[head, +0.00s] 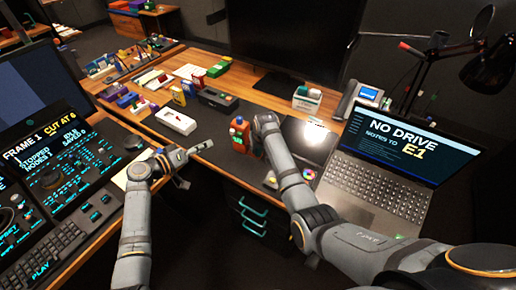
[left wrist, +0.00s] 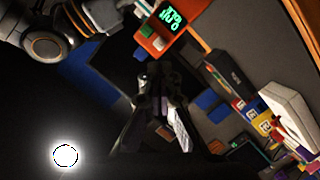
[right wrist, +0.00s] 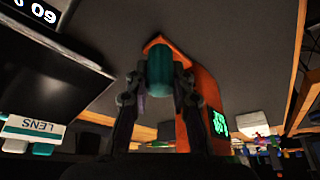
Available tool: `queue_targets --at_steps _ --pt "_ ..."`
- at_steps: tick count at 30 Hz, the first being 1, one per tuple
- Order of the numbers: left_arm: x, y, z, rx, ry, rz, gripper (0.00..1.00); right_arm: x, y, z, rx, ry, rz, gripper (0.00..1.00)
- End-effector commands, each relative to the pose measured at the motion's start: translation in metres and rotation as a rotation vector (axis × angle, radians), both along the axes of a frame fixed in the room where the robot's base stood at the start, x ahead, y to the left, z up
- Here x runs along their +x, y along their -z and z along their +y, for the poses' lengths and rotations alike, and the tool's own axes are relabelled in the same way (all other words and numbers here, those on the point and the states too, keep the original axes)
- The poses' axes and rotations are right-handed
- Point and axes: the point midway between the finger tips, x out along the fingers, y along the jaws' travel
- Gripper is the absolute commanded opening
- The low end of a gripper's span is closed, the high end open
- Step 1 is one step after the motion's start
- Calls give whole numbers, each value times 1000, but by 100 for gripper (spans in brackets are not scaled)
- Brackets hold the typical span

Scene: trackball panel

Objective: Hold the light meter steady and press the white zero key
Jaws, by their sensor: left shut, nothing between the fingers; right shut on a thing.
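The orange light meter (head: 239,134) stands at the table's front edge in the head view. My right gripper (head: 256,126) is at its right side. In the right wrist view, its fingers (right wrist: 160,82) are shut on the teal rounded part (right wrist: 160,70) of the light meter (right wrist: 194,105). The meter's lit green display also shows there.
A white box (head: 176,121) and a dark case (head: 217,99) lie behind my left gripper. A laptop (head: 380,165) stands at right, a large monitor (head: 290,38) behind. A console (head: 55,165) fills the left. Dark mat around the meter is mostly clear.

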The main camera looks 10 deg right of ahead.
Motion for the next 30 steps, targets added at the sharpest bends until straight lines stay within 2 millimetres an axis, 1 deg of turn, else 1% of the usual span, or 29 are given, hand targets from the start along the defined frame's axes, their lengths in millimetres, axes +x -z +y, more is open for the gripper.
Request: queue_targets --at_steps 23,26,30 --pt "0 0 0 6 4 -6 0 0 0 0 0 0 0 0" --pt "-5 2 -4 97 56 -87 0 0 0 0 0 0 0 0" --pt "-18 10 -11 350 219 -316 0 0 0 0 0 0 0 0"
